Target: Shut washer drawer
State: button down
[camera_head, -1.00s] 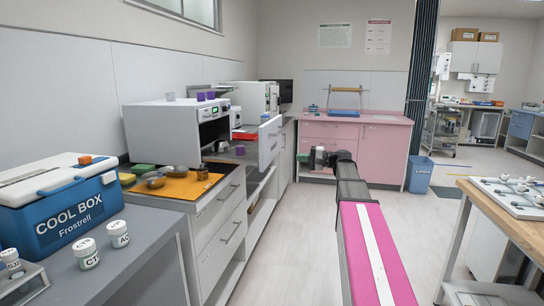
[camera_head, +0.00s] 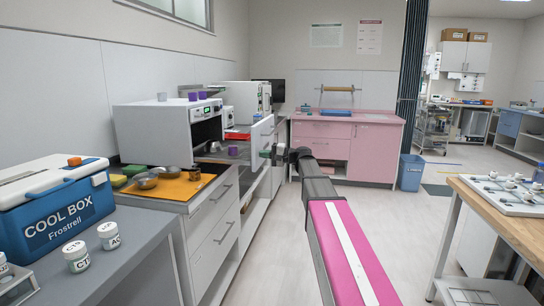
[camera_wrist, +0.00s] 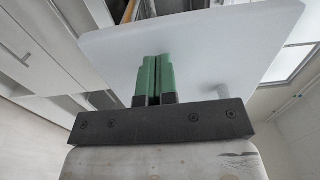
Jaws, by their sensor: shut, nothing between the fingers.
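The washer is a white box-shaped unit (camera_head: 150,130) on the left counter, with a dark opening in its front. Its drawer (camera_head: 262,133) stands pulled out, with the white front panel upright and well clear of the body. My gripper (camera_head: 266,154) is low beside the outer face of that panel. In the wrist view the drawer's white front panel (camera_wrist: 205,40) fills the upper middle, with a handle post (camera_wrist: 222,90) at its lower right. My gripper's green fingers (camera_wrist: 155,78) are together and empty before the panel. I cannot tell whether they touch it.
An orange mat (camera_head: 180,186) with bowls lies on the counter before the washer. A cool box (camera_head: 60,215) and jars stand nearer on the left. A pink cabinet (camera_head: 372,150) and blue bin (camera_head: 411,172) stand ahead. A wooden table (camera_head: 500,222) is right. The floor between is clear.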

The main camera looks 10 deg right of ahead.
jog(key=shift+w+a, duration=0.1)
jog(key=shift+a, duration=0.15)
jog(key=x, duration=2.9)
jog(key=shift+a+f, duration=0.1)
jog(key=shift+a, duration=0.1)
jog(key=shift+w+a, duration=0.15)
jog(key=shift+a, duration=0.1)
